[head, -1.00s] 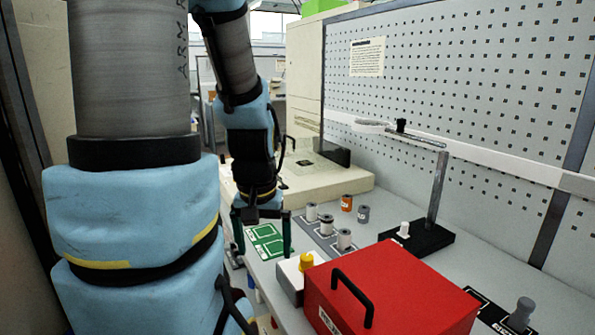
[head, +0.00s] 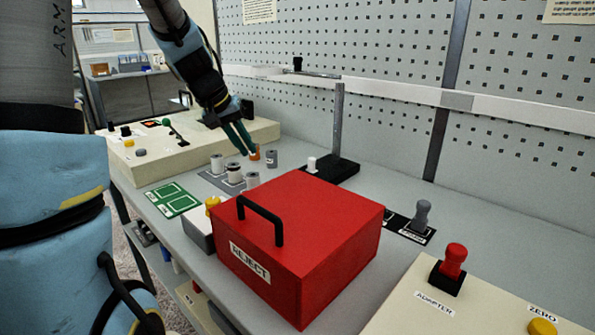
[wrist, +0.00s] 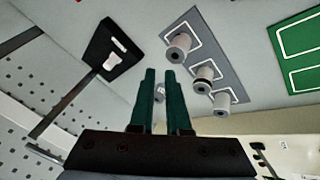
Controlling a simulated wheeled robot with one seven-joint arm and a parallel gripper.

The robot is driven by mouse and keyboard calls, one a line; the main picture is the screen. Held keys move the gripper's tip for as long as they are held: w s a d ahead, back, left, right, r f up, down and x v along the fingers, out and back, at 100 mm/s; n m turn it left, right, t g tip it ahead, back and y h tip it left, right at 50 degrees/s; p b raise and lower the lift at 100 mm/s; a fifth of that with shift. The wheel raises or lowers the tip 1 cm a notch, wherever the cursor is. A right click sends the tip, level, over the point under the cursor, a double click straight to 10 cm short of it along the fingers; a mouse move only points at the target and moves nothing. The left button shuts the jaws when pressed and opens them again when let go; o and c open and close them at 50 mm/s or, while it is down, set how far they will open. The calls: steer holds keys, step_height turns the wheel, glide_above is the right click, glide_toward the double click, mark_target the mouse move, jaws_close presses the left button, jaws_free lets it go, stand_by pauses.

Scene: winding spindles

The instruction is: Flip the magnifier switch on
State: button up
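The magnifier has a black base (head: 330,172), an upright grey post (head: 338,125) and a thin arm across its top. A small white switch (head: 311,164) stands on the base. In the wrist view the base (wrist: 101,55) and its switch (wrist: 111,62) are at the upper left, left of my fingers. The switch's setting is too small to tell.
A red box (head: 325,235) marked REJECT stands in front of the magnifier. Several spindles, including a grey one (head: 271,158), stand left of it. A green board (head: 173,200) lies further left. A pegboard wall (head: 390,45) with a white rail closes the back.

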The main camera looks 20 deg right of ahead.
mark_target(312, 164)
steer(key=shift+m+h, duration=0.5)
steer(key=shift+h, duration=0.4)
steer(key=w+d, duration=0.1)
steer(key=d, duration=0.1)
steer(key=w+d, duration=0.1)
steer(key=w+d+r+b, duration=0.1)
steer(key=d, duration=0.1)
steer(key=shift+w+d+r, duration=0.1)
steer(key=shift+d, duration=0.25)
jaws_close()
steer(key=shift+r, duration=0.15)
steer(key=p+x, duration=0.2)
steer(key=x, duration=0.7)
steer(key=d, duration=0.1)
steer(key=d+p, duration=0.1)
steer(key=d, duration=0.1)
steer(key=shift+s+d+f+p, duration=0.15)
steer(key=shift+s+f+p, duration=0.1)
steer(key=shift+s+p, duration=0.1)
steer(key=shift+s+d+f, duration=0.1)
steer(key=shift+d+f, duration=0.1)
steer(key=shift+d, duration=0.35)
